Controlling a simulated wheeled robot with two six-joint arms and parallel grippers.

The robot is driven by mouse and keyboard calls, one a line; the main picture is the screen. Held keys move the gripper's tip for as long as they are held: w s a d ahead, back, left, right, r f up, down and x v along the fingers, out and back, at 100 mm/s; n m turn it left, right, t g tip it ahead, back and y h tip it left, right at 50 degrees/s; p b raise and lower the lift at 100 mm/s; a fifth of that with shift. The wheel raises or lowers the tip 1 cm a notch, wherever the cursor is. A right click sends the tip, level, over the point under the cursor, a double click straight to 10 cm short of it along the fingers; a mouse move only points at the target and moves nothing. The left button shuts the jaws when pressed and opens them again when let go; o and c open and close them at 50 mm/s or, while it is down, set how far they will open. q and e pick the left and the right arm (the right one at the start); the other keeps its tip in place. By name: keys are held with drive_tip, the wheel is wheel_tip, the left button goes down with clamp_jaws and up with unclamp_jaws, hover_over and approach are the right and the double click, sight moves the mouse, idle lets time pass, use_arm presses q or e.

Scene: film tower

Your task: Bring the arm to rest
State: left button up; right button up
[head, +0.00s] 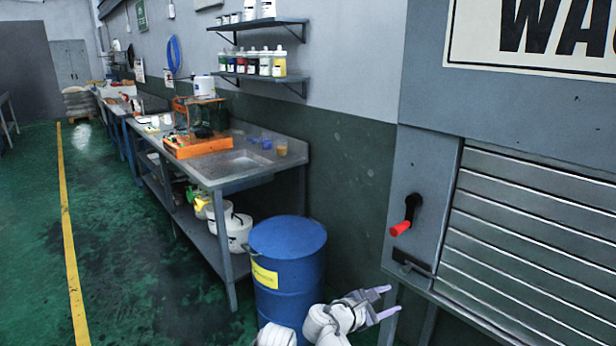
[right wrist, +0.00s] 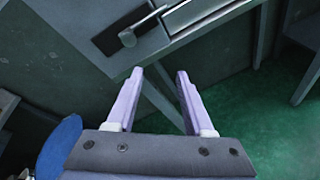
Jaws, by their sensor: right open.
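My right gripper (head: 384,301) is in the lower right of the head view, in front of the grey cabinet and just right of the blue drum. Its two pale purple fingers are spread apart with nothing between them. In the right wrist view the same open fingers (right wrist: 158,92) point towards the lower edge of the grey cabinet (right wrist: 100,25). Part of a white arm of mine shows at the bottom of the head view. My left gripper is not in view.
A blue drum (head: 288,265) stands close to my right arm. The grey cabinet (head: 425,180) has a red-tipped handle (head: 401,228) and a slatted shutter (head: 540,220). A metal sink bench (head: 225,180) runs along the wall. Green floor (head: 130,260) is clear at left.

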use_arm(q)
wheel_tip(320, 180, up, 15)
drive_tip(key=p, duration=1.2)
drive_tip(key=shift+p, duration=0.35)
use_arm(e)
drive_tip(key=s+a+m+g+y, duration=0.8)
drive_tip(key=s+a+m+y, duration=0.3)
drive_tip(key=s+a+m, duration=0.3)
drive_tip(key=shift+s+a+f, duration=0.15)
drive_tip(key=shift+s+a, duration=0.95)
drive_tip(key=shift+s, duration=0.05)
